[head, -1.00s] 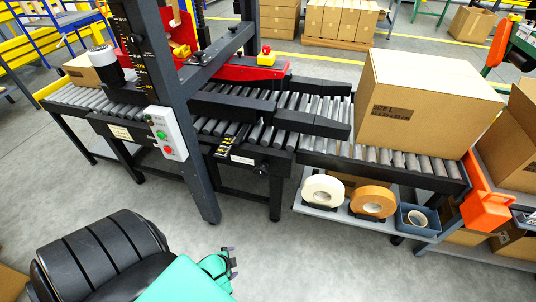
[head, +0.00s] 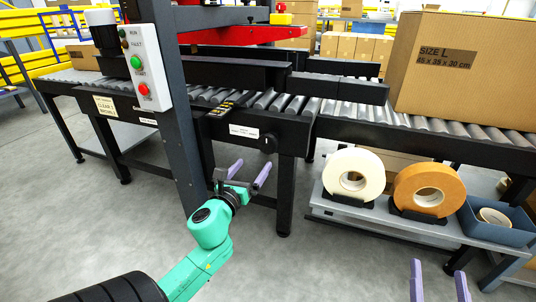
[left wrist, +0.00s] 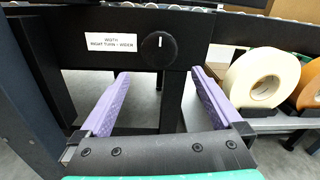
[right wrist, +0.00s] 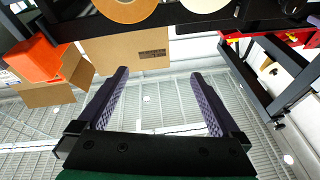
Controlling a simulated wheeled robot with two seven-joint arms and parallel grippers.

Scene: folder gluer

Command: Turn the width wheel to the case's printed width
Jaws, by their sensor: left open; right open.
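The width wheel (head: 268,142) is a black round knob on the machine's front rail. In the left wrist view the wheel (left wrist: 158,50) has a white mark pointing up, beside a label (left wrist: 112,43) reading "WIDTH RIGHT TURN = WIDER". My left gripper (head: 249,172) is open and empty, pointing at the wheel from in front and below; the wheel lies between and beyond its fingers (left wrist: 158,92). The large case (head: 470,95) on the rollers is printed "SIZE L 45 x 35 x 30 cm". A scale (head: 226,105) sits on the rail, its reading too small. My right gripper (head: 439,272) is open and empty.
A black upright post with a button box (head: 146,68) stands left of the wheel. A shelf under the conveyor holds a white tape roll (head: 353,175), a brown tape roll (head: 428,188) and a blue bin (head: 495,222). Open floor (head: 330,265) lies in front.

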